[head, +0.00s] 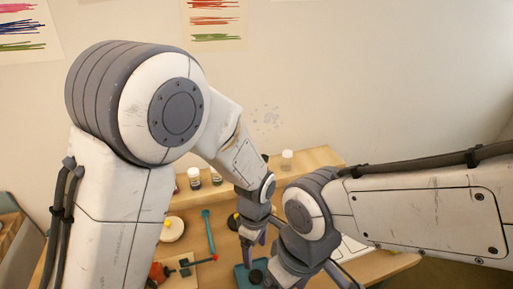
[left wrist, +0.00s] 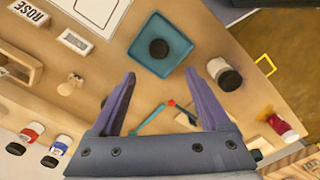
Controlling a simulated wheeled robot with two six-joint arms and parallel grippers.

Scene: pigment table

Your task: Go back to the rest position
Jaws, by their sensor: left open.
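My left gripper (head: 253,243) hangs over the table in the head view, at the end of the arm that comes in from the left. In the left wrist view its two purple fingers (left wrist: 160,74) stand wide apart with nothing between their tips. The fingers are above the tabletop, close to a teal tray (left wrist: 180,40) that holds a dark round thing (left wrist: 158,49). My right arm comes in from the right in the head view. Its gripper end is at the bottom edge, partly cut off, so its jaw state is unclear.
The teal tray also shows in the head view (head: 241,275). A teal-handled tool (head: 208,230) and a pale round dish (head: 172,229) lie left of my left gripper. Jars (head: 194,178) stand on the back shelf. A black-lidded jar (left wrist: 227,77) is right of the fingers in the wrist view.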

